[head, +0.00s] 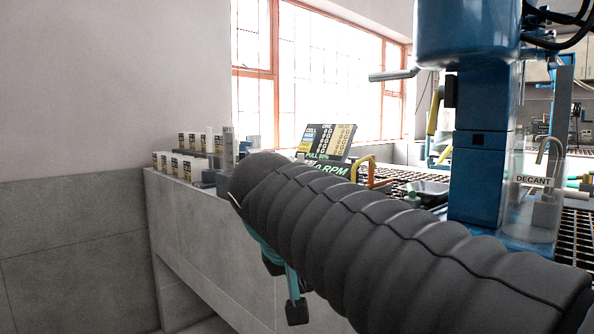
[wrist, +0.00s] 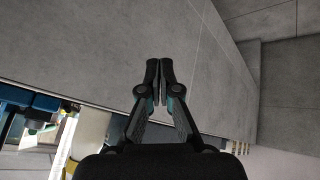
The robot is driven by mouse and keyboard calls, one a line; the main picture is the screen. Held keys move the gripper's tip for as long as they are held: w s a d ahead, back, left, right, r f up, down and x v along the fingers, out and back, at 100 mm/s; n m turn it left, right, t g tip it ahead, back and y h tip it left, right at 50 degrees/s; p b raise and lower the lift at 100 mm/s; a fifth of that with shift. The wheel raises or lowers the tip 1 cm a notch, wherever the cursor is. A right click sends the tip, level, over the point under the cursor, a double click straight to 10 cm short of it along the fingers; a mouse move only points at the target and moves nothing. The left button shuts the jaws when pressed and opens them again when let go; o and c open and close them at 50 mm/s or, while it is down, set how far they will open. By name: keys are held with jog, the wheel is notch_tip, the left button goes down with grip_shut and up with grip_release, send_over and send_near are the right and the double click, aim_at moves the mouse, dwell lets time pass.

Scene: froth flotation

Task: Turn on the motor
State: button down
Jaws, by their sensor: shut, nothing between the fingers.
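A blue machine stands on the bench at the right in the head view, with a large blue housing (head: 468,35) on top of a blue column (head: 487,150). A grey bar (head: 392,75) sticks out to its left, and a small black part (head: 450,92) sits on the column's left side. I cannot tell which part is the motor's switch. My gripper is shut and empty in the wrist view (wrist: 158,72), in front of grey tiles. In the head view my dark ribbed arm hides most of it; a teal and black part (head: 296,308) shows below, well apart from the machine.
A tiled bench (head: 205,215) carries several small labelled bottles (head: 183,165) at its left end. A sign board (head: 330,140) stands behind my arm. A clear DECANT beaker (head: 533,205) stands right of the column, near a dark grating (head: 580,225). A window is behind.

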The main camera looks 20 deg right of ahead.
jog(key=s+a+f+n+y, duration=0.1)
jog(key=s+a+f+y, duration=0.1)
jog(key=s+f, duration=0.4)
jog(key=s+a+f+n+y, duration=0.2)
jog(key=s+f, duration=0.4)
jog(key=f, duration=0.7)
jog(key=shift+s+y, duration=0.3)
jog(key=shift+s, duration=0.05)
